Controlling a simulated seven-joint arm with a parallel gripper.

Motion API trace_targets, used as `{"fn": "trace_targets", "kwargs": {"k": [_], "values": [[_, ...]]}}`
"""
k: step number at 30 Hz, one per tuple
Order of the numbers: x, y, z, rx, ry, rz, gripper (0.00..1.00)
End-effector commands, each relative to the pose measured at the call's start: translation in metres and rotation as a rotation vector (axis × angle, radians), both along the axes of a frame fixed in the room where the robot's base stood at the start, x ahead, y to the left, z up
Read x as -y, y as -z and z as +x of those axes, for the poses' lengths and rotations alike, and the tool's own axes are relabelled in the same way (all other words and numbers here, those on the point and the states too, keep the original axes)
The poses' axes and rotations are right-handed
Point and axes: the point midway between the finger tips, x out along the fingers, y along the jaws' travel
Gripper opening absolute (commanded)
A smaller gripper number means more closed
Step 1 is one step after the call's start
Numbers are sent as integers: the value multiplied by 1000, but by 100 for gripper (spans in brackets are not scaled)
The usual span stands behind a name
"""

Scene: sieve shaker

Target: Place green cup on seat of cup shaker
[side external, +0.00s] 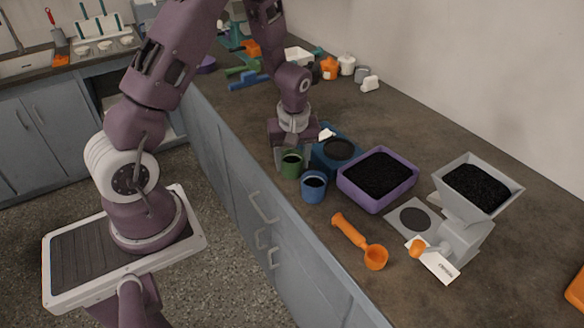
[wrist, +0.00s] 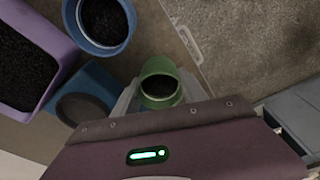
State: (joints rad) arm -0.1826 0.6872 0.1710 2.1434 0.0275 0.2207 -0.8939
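The green cup (side external: 291,170) holds dark granules and stands upright near the counter's front edge. My gripper (side external: 292,158) is down at this cup. In the wrist view the green cup (wrist: 160,67) sits between my two fingers (wrist: 160,92), one on each side. Whether the fingers press on it I cannot tell. The blue cup shaker (side external: 325,167) is right beside and behind the cup, with a dark round seat (side external: 338,149) on top that looks empty. It also shows in the wrist view (wrist: 97,78), left of the green cup. My gripper hides part of the shaker in the side view.
A blue cup (side external: 314,193) of dark granules stands close to the green cup. A purple tray (side external: 364,197) of granules, an orange scoop (side external: 350,231) and a grey hopper device (side external: 464,234) lie to the right. The counter edge is close in front.

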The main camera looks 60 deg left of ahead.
Motion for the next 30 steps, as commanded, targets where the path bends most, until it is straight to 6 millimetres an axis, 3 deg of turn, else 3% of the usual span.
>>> {"fn": "trace_targets", "kwargs": {"k": [1,6,13,24,26,30], "values": [[0,0,0,0,0,0,34],[0,0,0,0,0,0,0],[0,-7,1,3,0,1,0],[0,-91,3,5,2,2,0],[0,-99,10,5,1,2,0],[3,-117,52,5,-5,7,0]]}}
